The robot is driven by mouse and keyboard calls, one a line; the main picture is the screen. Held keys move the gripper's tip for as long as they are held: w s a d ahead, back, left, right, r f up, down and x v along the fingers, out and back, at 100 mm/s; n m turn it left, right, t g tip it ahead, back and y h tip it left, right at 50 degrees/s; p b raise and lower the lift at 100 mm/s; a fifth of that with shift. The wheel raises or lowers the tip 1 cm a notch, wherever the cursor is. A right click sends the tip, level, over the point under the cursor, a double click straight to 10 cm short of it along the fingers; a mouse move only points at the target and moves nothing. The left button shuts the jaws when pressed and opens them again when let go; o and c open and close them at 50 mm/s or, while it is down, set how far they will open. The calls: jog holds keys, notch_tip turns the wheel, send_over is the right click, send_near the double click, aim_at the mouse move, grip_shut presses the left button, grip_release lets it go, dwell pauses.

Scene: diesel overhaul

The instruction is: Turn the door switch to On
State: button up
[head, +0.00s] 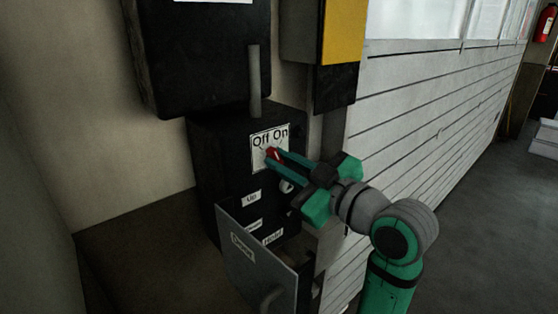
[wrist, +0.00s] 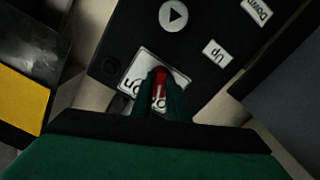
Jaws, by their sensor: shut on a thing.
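The door switch is a small red knob (head: 273,153) on a white plate (head: 259,142) marked "Off On", on the front of a black control box (head: 225,165). My gripper (head: 275,155) is shut on the red knob. In the wrist view the red knob (wrist: 160,82) shows between the two green fingers, and the fingers cover part of the plate (wrist: 137,80). In the head view the knob leans up and left, on the "Off" side; its exact angle is partly hidden by the fingers.
Below the switch are labels "Up" (head: 251,198) and others, with a round white button (wrist: 173,15) nearby. An open grey cover (head: 255,262) hangs out at the box's lower front. A larger black box (head: 200,55) is above. White slatted wall (head: 420,120) stands at right.

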jog(key=m, duration=0.7)
jog(key=shift+w, duration=0.1)
jog(key=m, duration=0.7)
jog(key=shift+d, duration=0.15)
jog(key=o, duration=1.5)
jog(key=v, duration=0.7)
